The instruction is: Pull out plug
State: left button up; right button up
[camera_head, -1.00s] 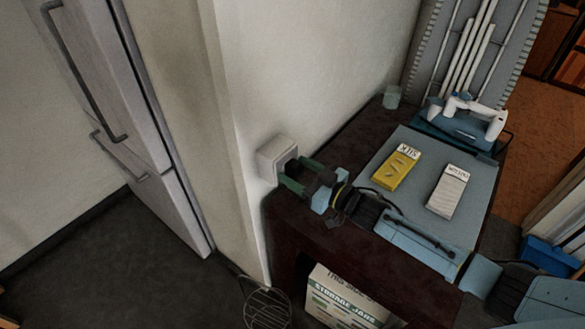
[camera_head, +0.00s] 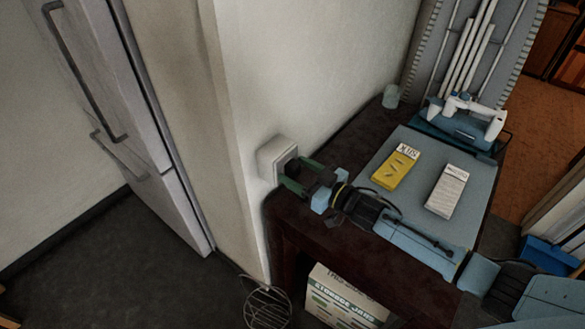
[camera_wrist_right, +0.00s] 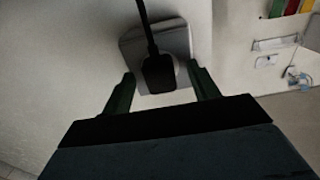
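A white socket box (camera_head: 270,160) is fixed to the wall at the corner, just above the dark table's near edge. In the right wrist view, a dark plug (camera_wrist_right: 158,75) sits at the pale socket (camera_wrist_right: 170,43), with its dark cord running up. My right gripper (camera_head: 297,174) is in front of the socket. In the wrist view its green fingers (camera_wrist_right: 161,77) stand on either side of the plug, with visible gaps, so it is open and not gripping. In the head view the plug is hard to make out. My left gripper is not in view.
A yellow box (camera_head: 397,168) and a white box (camera_head: 446,192) lie on a blue-grey mat (camera_head: 411,147) beside my right arm. A blue-and-white appliance (camera_head: 466,122) stands behind. A storage jars carton (camera_head: 345,297) and wire basket (camera_head: 267,306) are below.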

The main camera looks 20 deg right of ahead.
aim_at(298, 172)
grip_shut()
jog(key=shift+p+v, duration=0.6)
jog(key=shift+v, duration=0.55)
jog(key=shift+p+v, duration=0.35)
jog(key=shift+v, duration=0.5)
pick_arm(q)
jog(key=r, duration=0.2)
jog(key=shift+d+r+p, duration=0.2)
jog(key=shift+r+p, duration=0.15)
jog(key=shift+p, duration=0.05)
pick_arm(e)
jog(key=shift+v, duration=0.95)
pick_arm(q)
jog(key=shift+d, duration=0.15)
pick_arm(e)
jog(key=shift+s, duration=0.1)
